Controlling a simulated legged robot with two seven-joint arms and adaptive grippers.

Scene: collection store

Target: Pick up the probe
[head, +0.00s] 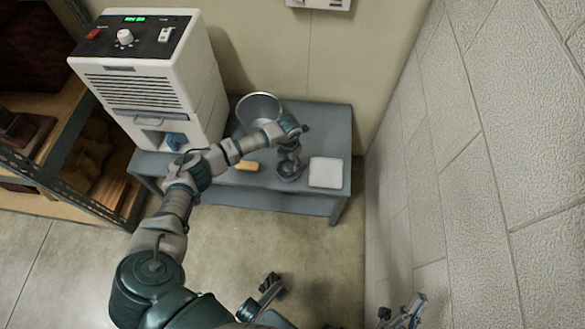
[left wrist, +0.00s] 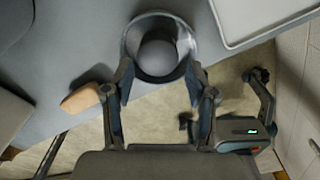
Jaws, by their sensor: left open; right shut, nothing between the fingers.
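A short tan-orange piece (head: 246,166) lies near the front edge of the grey table; it also shows at the left in the left wrist view (left wrist: 80,98). It is the only probe-like thing I see, but I cannot tell for sure that it is the probe. My left gripper (head: 289,163) points down over a small round dark cup (head: 287,175), to the right of the tan piece. Its fingers (left wrist: 160,92) are open, and the cup's rim (left wrist: 128,45) shows beyond and between them. My right gripper (head: 402,314) is shut and empty, low at the right, partly cut off.
The grey table (head: 330,121) also holds a large metal bucket (head: 258,106), a white flat tray (head: 326,173) and a white dehumidifier (head: 145,85) with a green display. Shelving (head: 60,185) stands at the left. A block wall (head: 450,150) closes the right side.

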